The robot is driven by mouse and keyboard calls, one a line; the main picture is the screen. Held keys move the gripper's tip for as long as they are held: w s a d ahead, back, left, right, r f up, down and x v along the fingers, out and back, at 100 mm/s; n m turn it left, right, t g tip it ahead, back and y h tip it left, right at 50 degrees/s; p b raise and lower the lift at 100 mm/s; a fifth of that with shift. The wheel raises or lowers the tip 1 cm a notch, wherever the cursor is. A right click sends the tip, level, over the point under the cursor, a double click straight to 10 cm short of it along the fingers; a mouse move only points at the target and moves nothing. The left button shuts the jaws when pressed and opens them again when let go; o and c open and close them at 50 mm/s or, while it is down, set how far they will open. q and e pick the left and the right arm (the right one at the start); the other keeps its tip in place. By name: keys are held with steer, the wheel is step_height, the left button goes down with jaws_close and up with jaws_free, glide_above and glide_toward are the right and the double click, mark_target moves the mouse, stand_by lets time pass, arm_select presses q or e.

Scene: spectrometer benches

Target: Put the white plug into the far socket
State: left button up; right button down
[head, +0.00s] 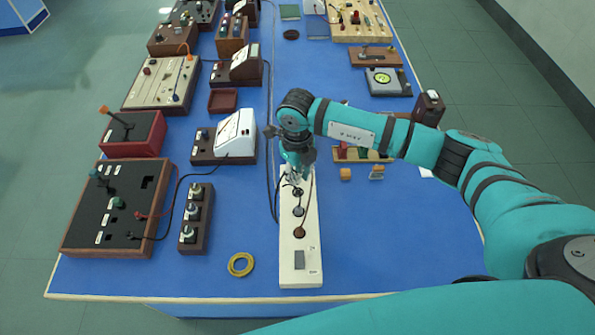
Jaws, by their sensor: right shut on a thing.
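A long white power strip (300,258) lies lengthwise on the blue bench. My right gripper (294,178) points down over the strip's far end and is shut. The white plug is mostly hidden between its fingers, and the far socket is largely covered. I cannot tell whether the plug is in the socket or just above it. My left gripper is not in view.
Left of the strip stand a three-knob brown block (196,219), a white-faced meter (235,133) and a large dark panel (115,210). A yellow ring (241,264) lies near the front edge. Small orange-topped pieces (346,174) sit to the right.

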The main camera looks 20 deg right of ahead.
steer(key=shift+s+d+f, duration=0.1)
steer(key=shift+f, duration=0.55)
steer(key=shift+f+b, duration=0.7)
steer(key=shift+f, duration=0.05)
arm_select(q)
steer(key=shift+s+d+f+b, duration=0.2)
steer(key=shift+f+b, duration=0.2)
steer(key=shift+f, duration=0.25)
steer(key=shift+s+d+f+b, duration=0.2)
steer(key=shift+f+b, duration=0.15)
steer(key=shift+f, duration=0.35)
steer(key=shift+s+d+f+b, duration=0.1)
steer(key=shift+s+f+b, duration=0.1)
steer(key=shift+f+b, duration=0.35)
arm_select(e)
steer(key=shift+f, duration=1.35)
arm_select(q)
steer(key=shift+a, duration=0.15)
arm_select(e)
steer(key=c, duration=1.1)
jaws_free()
steer(key=shift+r, duration=0.1)
step_height(320, 180, up, 12)
steer(key=shift+f, duration=0.1)
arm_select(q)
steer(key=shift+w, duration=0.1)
